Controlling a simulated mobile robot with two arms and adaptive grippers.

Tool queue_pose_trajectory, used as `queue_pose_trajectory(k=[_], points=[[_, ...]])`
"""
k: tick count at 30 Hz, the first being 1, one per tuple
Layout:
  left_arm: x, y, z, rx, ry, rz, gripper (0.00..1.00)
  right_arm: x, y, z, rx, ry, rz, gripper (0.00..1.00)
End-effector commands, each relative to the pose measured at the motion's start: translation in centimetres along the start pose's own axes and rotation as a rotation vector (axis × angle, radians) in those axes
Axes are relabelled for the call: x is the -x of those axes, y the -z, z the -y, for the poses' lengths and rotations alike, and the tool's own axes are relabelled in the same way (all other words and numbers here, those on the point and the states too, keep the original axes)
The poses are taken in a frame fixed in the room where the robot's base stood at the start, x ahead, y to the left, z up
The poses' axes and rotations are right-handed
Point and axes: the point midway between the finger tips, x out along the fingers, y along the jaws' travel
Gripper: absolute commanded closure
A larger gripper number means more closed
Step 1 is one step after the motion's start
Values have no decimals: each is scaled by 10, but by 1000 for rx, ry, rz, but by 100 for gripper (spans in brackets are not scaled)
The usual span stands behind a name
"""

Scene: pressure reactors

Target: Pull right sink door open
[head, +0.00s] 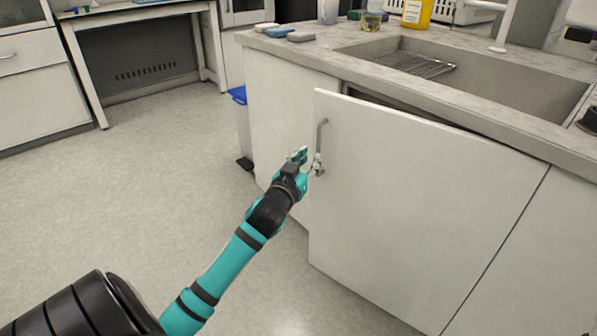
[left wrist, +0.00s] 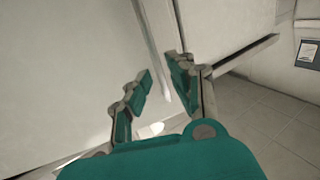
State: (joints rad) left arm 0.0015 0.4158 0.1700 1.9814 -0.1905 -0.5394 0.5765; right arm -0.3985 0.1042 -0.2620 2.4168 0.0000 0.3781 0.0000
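The right sink door (head: 420,190) is a white panel below the sink. It stands ajar, its left edge out from the cabinet front and a dark gap showing at its top left. Its metal bar handle (head: 322,135) is upright near that left edge. My left gripper (head: 308,160) is at the lower part of the handle. In the left wrist view its teal-padded fingers (left wrist: 158,72) are apart, with a pale bar between or just beyond them; contact is not clear. My right gripper is in neither view.
The sink (head: 480,80) is set in a grey counter (head: 300,48) that overhangs the door. A bin with a blue rim (head: 238,95) stands left of the cabinet. The floor (head: 170,190) left of the door is clear.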

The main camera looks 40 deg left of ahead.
Motion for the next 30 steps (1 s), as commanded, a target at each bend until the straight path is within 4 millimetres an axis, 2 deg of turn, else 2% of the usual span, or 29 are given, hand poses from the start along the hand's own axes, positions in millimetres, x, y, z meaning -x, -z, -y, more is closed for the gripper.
queue_pose_trajectory(k=[3, 10, 15, 22, 24, 27, 30], points=[[28, -2, 0, 1, -1, 4, 79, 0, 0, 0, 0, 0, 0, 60], [65, -3, 2, 2, 0, 4, 79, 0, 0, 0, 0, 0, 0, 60], [76, -2, 2, 1, 1, 3, 79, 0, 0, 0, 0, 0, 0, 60], [76, -2, 2, 1, 1, 3, 79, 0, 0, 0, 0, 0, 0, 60], [76, -2, 1, 1, -1, 2, 86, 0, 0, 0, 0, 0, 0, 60], [80, -1, -12, -1, -37, -15, 99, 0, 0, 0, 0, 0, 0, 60], [89, 4, -44, -5, -120, -60, 100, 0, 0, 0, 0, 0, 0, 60]])
